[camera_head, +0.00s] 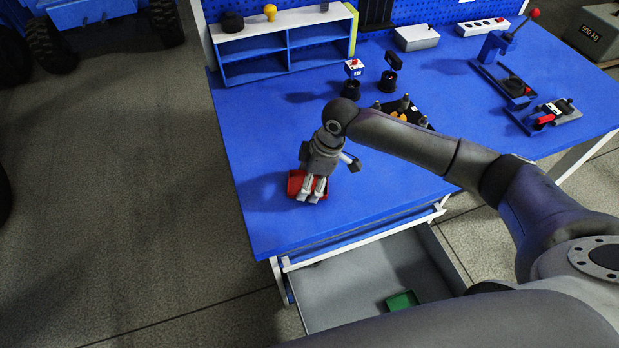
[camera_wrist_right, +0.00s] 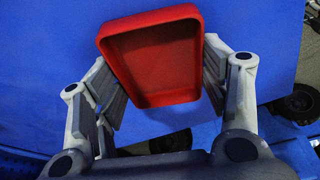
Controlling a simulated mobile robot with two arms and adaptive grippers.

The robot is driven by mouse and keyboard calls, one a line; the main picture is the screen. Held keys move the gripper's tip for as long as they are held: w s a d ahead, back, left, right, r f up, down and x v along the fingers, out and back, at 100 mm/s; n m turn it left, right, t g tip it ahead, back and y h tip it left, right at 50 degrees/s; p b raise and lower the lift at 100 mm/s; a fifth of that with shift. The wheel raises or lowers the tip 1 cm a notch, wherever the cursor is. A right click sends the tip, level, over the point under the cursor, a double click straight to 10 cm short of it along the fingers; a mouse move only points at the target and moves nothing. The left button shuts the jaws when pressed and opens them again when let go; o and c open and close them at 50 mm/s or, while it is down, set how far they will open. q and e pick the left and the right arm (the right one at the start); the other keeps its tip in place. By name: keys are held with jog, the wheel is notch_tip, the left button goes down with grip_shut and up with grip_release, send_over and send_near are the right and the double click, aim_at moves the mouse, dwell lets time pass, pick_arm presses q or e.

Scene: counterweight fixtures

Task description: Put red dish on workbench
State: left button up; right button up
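The red dish (camera_head: 294,184) is over the near left part of the blue workbench (camera_head: 270,225). My right gripper (camera_head: 312,196) reaches down over it and partly hides it. In the right wrist view, the red dish (camera_wrist_right: 155,60) sits tilted between the two fingers of my right gripper (camera_wrist_right: 165,85), with a pad against each side. The gripper looks shut on the dish. The dish's open side faces the wrist camera and it looks empty. I cannot tell whether it touches the worktop. My left gripper is not in view.
An open grey drawer (camera_head: 350,285) below the bench holds a green dish (camera_head: 402,301). A blue-and-white shelf (camera_head: 285,50), small black stands (camera_head: 388,82), a dark fixture plate (camera_head: 418,118) and clamps (camera_head: 545,118) stand farther back. The bench's left front is clear.

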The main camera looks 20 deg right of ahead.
jog(key=o, duration=0.3)
jog(key=shift+o, duration=0.2)
jog(key=b+v, duration=0.1)
jog(key=v, duration=1.1)
jog(key=shift+r, duration=0.2)
